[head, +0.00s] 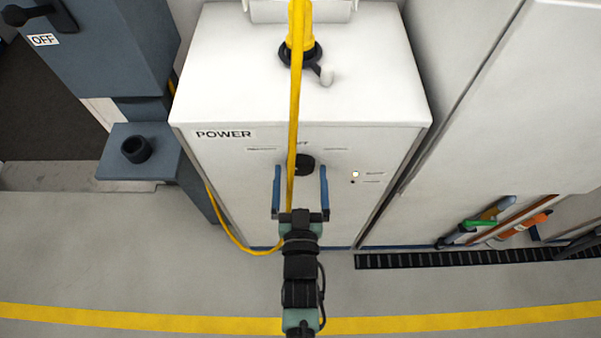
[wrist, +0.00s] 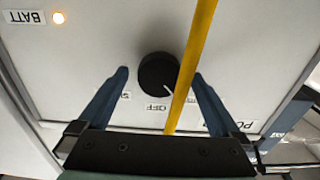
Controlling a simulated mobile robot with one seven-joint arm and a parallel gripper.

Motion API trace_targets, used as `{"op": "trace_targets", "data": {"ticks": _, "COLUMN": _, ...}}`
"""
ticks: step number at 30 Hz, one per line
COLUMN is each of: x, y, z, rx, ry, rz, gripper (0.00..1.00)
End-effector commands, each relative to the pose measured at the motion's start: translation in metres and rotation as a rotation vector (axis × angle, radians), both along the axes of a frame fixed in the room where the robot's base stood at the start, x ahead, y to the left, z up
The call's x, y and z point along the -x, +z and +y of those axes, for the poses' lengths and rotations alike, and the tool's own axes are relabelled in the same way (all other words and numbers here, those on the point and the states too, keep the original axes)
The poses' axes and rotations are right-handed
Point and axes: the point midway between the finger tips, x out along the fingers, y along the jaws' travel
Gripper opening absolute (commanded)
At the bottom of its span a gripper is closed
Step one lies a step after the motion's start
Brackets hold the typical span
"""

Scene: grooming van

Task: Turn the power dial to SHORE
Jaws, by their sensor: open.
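The black round power dial (head: 304,164) is on the front of the white cabinet (head: 240,180) labelled POWER. In the wrist view the dial (wrist: 157,72) shows upside down, with its pale pointer line slanting toward the OFF side. A small label beside the left finger is mostly hidden, and I cannot read SHORE. My gripper (head: 300,170) has its blue fingers spread wide; in the wrist view its fingertips (wrist: 160,73) stand on either side of the dial with gaps. Contact is not visible. A yellow cable (wrist: 194,60) crosses between dial and right finger.
The cable (head: 295,110) hangs from a yellow plug at a socket (head: 300,53) on the cabinet top, in front of the dial. A lit lamp (wrist: 58,17) is by the BATT label. A blue-grey unit (head: 110,60) marked OFF stands left. Coloured-handled tools (head: 500,225) are right.

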Motion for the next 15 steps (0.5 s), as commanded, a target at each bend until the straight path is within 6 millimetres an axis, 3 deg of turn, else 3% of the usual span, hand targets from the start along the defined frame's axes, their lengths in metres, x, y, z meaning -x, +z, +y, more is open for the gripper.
{"op": "trace_targets", "data": {"ticks": 10, "x": -0.0037, "y": -0.0001, "z": -0.0001, "rx": 0.0, "ry": 0.0, "rz": 0.0, "gripper": 1.0}}
{"op": "trace_targets", "data": {"ticks": 15, "x": -0.0036, "y": -0.0001, "z": -0.0001, "rx": 0.0, "ry": 0.0, "rz": 0.0, "gripper": 0.69}}
